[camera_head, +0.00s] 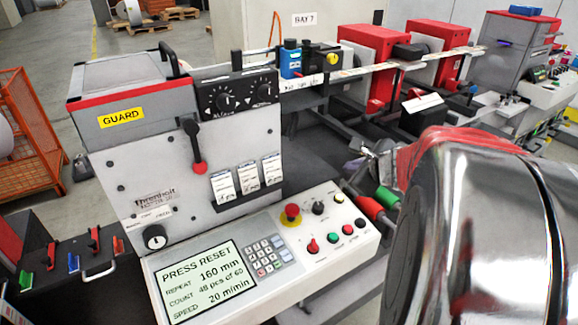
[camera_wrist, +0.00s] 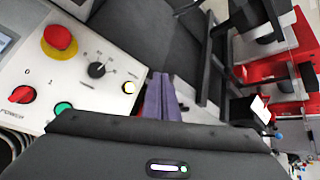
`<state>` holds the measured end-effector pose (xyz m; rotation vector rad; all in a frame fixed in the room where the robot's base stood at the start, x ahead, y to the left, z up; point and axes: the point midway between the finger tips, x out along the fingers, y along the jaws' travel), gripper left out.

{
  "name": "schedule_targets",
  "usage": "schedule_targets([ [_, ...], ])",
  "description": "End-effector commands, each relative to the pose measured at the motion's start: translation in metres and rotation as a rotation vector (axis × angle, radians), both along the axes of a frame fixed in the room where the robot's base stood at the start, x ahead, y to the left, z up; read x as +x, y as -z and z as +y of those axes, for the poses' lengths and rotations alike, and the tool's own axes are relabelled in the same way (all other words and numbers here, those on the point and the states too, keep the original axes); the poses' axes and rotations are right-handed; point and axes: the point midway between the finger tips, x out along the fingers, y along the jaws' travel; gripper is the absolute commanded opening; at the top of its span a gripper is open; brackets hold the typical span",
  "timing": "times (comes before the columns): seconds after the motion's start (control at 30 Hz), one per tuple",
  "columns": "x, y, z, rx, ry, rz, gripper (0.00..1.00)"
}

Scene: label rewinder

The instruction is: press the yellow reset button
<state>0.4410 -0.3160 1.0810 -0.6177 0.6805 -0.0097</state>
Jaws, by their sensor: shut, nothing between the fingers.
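The yellow reset button (camera_head: 339,198) is a small round button at the top right of the white control panel (camera_head: 330,262). In the wrist view the button (camera_wrist: 130,87) looks pale yellow and bright, and sits just left of my fingertips. My gripper (camera_wrist: 160,88) has its two purple-grey fingers together with nothing between them. In the head view the gripper (camera_head: 353,167) shows small beyond the panel's right edge, partly hidden by my arm. I see no contact between fingers and button. The display (camera_head: 203,281) reads PRESS RESET.
A red emergency stop (camera_head: 292,212) on a yellow base, a black knob (camera_head: 319,208), a red switch (camera_head: 313,246) and green (camera_head: 333,237), red (camera_head: 346,230) and black buttons share the panel. Red and green handles (camera_head: 386,196) stick out beside its right edge. The rewinder rail (camera_head: 380,65) runs behind.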

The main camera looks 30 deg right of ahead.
Motion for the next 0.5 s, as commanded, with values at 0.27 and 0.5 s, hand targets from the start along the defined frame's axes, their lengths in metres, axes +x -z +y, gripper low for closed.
schedule_targets([
  [0.27, 0.003, 0.017, 0.001, 0.003, -0.002, 0.001, 0.00],
  [0.5, 0.006, 0.041, 0.001, 0.003, -0.002, 0.001, 0.00],
])
